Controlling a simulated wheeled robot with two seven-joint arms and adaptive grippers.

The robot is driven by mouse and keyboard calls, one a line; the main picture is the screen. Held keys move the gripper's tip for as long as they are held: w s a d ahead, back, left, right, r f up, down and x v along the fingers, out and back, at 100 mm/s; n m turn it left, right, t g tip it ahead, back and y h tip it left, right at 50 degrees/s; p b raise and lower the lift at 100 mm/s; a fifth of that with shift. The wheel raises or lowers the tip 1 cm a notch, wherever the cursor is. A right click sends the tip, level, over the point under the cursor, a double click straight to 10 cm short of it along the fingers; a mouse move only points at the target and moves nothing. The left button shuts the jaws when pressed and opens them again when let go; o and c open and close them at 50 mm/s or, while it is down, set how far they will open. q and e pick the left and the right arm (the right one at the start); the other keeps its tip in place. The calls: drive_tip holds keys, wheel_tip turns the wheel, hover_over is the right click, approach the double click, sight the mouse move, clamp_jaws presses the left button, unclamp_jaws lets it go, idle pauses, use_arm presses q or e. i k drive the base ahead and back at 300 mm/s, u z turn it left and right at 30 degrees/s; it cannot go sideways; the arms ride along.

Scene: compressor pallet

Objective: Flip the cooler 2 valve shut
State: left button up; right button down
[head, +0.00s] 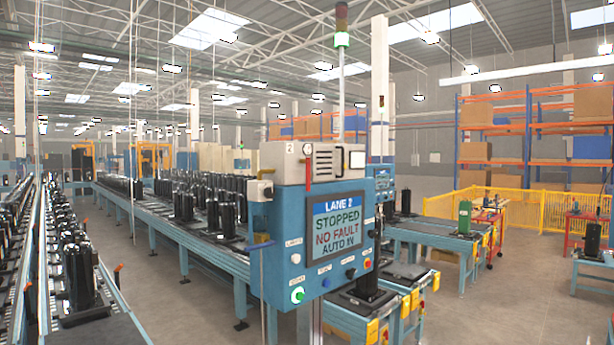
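A blue lane 2 control cabinet (283,225) stands in the middle of the head view. A beige unit marked 2 (275,158) sits on top, with a round gauge (307,149) and an upright red handle or bar (308,172) on its front. A beige fitting (260,190) is on the cabinet's left side. No readable label tells which of these parts is the cooler 2 valve. Neither of my grippers shows.
The cabinet screen (338,228) reads stopped, no fault, auto in. Buttons and knobs, including a green-lit button (297,294), line its lower front. Conveyors with black compressors (235,212) run behind and at left. Open floor (460,300) lies at right, before a yellow fence (540,210).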

sight(307, 161)
drive_tip(key=i, duration=1)
drive_tip(key=z, duration=0.45)
drive_tip(key=k, duration=0.55)
drive_tip(key=z, duration=1.2)
drive_tip(key=i, duration=0.9)
drive_tip(key=u, duration=0.35)
drive_tip(key=i, duration=0.65)
drive_tip(key=u, duration=0.75)
drive_tip(key=i, duration=0.3)
drive_tip(key=u, duration=0.35)
